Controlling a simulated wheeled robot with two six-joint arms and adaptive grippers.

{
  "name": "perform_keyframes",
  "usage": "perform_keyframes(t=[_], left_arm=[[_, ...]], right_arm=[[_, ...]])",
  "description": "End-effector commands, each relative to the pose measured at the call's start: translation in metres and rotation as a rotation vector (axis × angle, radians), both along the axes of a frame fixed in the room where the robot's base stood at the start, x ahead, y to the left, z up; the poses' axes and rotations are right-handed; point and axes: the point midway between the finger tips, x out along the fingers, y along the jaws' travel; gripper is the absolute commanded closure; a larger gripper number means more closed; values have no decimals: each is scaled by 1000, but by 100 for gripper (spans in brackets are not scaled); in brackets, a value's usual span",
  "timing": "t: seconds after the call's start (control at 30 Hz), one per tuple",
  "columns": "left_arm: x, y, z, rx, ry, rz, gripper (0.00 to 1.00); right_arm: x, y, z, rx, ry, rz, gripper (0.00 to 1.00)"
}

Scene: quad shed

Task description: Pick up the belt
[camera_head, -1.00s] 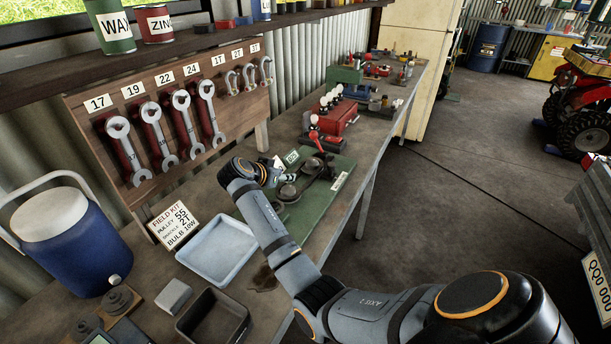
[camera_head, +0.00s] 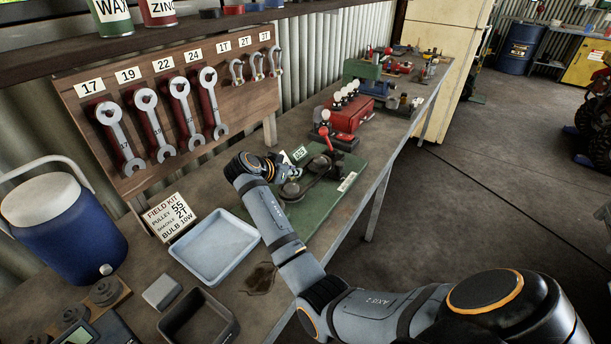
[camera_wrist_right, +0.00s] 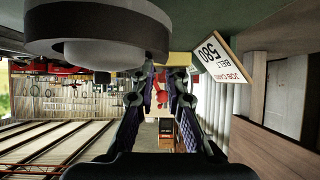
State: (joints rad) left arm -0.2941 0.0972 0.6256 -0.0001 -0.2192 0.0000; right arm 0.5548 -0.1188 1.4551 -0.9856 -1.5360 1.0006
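The green board (camera_head: 330,199) lies on the bench and carries two grey pulleys. The dark belt (camera_head: 309,180) appears to run between them; the arm and small size hide its exact path. My right gripper (camera_head: 292,172) is low over the board's left side, close beside the near pulley (camera_head: 291,191). In the right wrist view its two fingers (camera_wrist_right: 163,88) stand apart with open space between them, and nothing shows held. A large grey pulley (camera_wrist_right: 100,35) fills the upper left there, and a job card (camera_wrist_right: 213,58) reads "BELT 580". My left gripper is not in view.
A red lever tool (camera_head: 326,140) stands behind the board, with a red box (camera_head: 348,114) beyond. A blue-white tray (camera_head: 215,246), a dark bin (camera_head: 199,322) and a blue cooler (camera_head: 65,235) are nearer. Wrenches hang on a board (camera_head: 160,100). Open floor lies right of the bench.

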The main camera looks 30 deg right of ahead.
Motion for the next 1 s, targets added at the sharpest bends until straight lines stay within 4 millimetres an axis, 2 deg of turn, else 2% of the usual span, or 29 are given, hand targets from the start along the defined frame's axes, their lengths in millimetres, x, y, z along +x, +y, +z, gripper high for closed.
perform_keyframes(t=[0.13,0.37,0.57,0.73,0.87,1.0], left_arm=[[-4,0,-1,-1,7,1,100],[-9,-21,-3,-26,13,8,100],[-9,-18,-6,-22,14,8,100],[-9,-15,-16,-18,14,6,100],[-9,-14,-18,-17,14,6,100],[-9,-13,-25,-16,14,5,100]], right_arm=[[0,0,0,-1,1,0,100],[0,0,-1,-1,1,0,100],[0,0,6,0,-2,-1,100],[1,0,30,-1,-7,0,100],[-22,-7,58,-1,-8,-2,100],[-54,-15,94,0,-9,-3,100]])
